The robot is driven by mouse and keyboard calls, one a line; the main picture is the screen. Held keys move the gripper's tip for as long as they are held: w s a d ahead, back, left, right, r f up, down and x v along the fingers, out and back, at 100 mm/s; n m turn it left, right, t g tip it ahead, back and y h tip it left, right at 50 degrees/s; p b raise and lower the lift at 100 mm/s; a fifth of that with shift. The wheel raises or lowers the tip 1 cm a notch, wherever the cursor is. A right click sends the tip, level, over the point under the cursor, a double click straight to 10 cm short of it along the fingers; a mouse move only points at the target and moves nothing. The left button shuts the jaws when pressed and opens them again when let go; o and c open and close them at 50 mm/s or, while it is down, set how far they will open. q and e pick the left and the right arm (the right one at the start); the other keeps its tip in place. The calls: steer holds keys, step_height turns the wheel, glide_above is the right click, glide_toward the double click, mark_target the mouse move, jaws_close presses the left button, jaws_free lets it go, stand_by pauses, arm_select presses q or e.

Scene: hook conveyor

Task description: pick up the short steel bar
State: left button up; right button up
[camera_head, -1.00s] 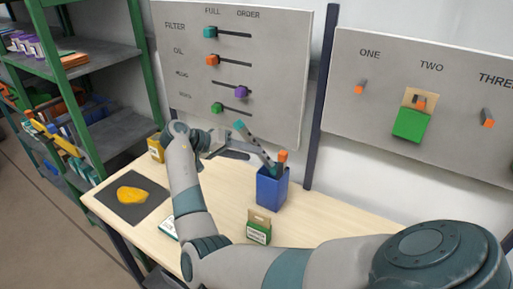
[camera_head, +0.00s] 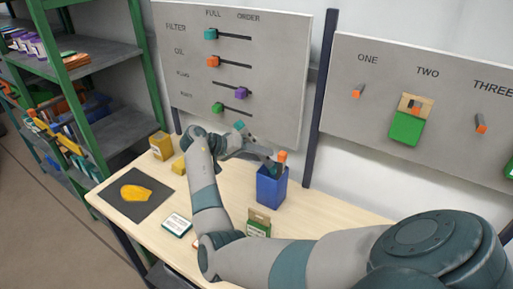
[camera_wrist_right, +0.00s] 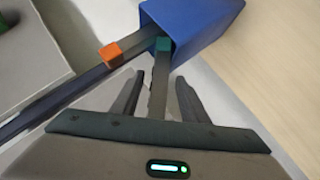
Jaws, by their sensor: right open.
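A blue open-topped box (camera_head: 272,190) stands on the wooden table and also fills the top of the right wrist view (camera_wrist_right: 195,30). A grey bar with a teal end (camera_wrist_right: 159,80) runs from the box mouth between my right fingers, its near part hidden by the palm. A second grey bar with an orange end (camera_head: 282,158) sticks out of the box, beside the teal-ended one. I cannot tell surely which is the shorter. My right gripper (camera_wrist_right: 162,90) is open, one finger on each side of the teal-ended bar, apart from both sides. My left gripper is out of view.
A green-labelled carton (camera_head: 258,222) stands just in front of the box. A white-and-teal packet (camera_head: 177,224) and a dark mat (camera_head: 156,203) lie to the left. Grey panels (camera_head: 240,70) stand behind the table, with a dark post (camera_head: 318,100) close behind the box.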

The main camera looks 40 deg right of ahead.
jaws_close()
steer(key=shift+r, duration=0.15)
steer(key=p+v, duration=0.2)
steer(key=v, duration=1.4)
